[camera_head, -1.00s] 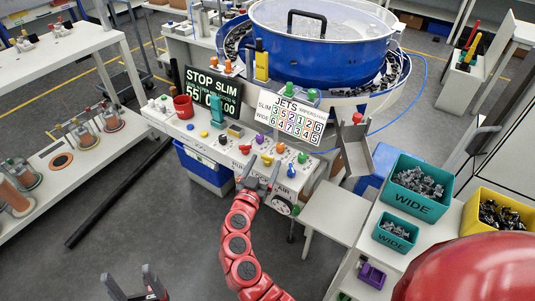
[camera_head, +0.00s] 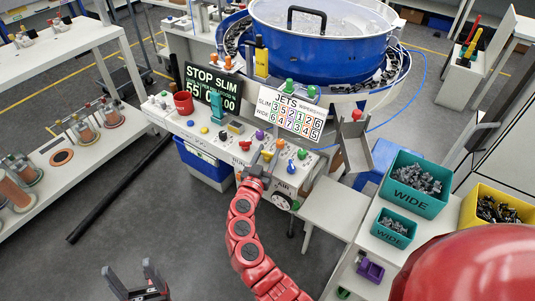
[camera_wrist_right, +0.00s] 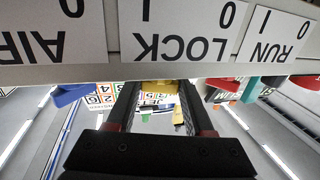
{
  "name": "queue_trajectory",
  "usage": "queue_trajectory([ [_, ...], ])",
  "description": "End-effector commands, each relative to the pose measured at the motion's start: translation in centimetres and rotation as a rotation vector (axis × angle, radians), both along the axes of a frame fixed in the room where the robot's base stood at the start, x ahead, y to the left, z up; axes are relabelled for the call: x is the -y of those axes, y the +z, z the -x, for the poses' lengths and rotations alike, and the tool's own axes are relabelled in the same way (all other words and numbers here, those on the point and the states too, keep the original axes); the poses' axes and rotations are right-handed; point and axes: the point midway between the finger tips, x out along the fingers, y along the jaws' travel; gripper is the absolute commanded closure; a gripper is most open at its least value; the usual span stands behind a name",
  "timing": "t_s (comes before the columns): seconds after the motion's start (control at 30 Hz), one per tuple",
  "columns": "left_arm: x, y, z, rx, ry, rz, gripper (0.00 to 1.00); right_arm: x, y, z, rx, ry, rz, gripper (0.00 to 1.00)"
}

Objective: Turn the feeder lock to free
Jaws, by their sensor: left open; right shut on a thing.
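The feeder lock is on the front of the machine's control panel, above the LOCK label (camera_wrist_right: 187,35), which reads upside down in the right wrist view with marks 0 and 1. My right gripper (camera_head: 264,157) is at the panel's front edge in the head view. In the right wrist view its two fingers (camera_wrist_right: 160,88) are on either side of a yellow knob (camera_wrist_right: 160,86), shut on it. The fingers hide much of the knob, so its turn position cannot be told. My left gripper (camera_head: 128,268) is open and empty, low over the floor.
The AIR label (camera_wrist_right: 32,46) and RUN label (camera_wrist_right: 275,35) flank LOCK. A JETS board (camera_head: 290,111) stands behind.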

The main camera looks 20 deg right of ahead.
Motion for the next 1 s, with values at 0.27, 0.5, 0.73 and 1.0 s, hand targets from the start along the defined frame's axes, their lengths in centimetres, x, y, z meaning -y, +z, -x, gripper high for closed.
queue_trajectory([
  [0.27, 0.0, -0.2, 0.0, 0.000, 0.000, 0.000, 0.29, 0.1, -0.1, 0.1, 0.001, 0.021, -0.001, 1.00],
  [0.5, 0.0, -0.6, 0.0, 0.000, 0.000, 0.000, 0.29, 0.2, 0.0, 0.1, 0.003, 0.137, 0.001, 1.00],
  [0.73, 0.0, 0.3, 0.0, 0.000, 0.000, 0.000, 0.29, 0.3, 0.2, 0.1, 0.000, 0.295, 0.000, 1.00],
  [1.0, 0.0, 2.5, 0.0, 0.000, 0.000, 0.000, 0.29, 0.1, 0.3, 0.1, -0.003, 0.456, 0.000, 1.00],
])
